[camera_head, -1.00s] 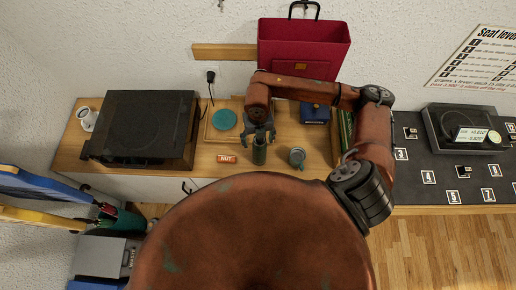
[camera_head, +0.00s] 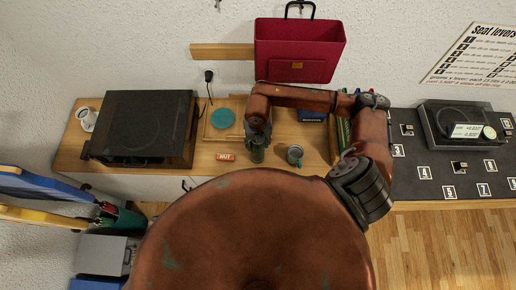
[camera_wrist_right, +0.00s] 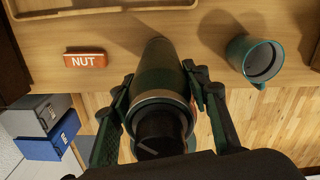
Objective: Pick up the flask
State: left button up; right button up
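The dark green flask (camera_head: 257,156) stands on the wooden desk, behind the large rust-coloured round shape in the head view. My right gripper (camera_head: 258,142) is down over its top. In the right wrist view, the flask (camera_wrist_right: 160,68) is between the two fingers of the right gripper (camera_wrist_right: 160,78), its dark cap towards the camera. One finger is on each side, close to the body. I cannot tell whether both fingers press on it. My left gripper is not in view.
A grey-teal mug (camera_head: 295,154) stands just right of the flask. An orange NUT bar (camera_head: 226,157) lies to its left. A wooden tray (camera_head: 208,132) with a teal disc (camera_head: 223,118) is behind. A black turntable (camera_head: 143,125) stands further left.

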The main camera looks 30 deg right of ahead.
grip_shut()
dwell(0.3)
jog(key=shift+r, duration=0.1)
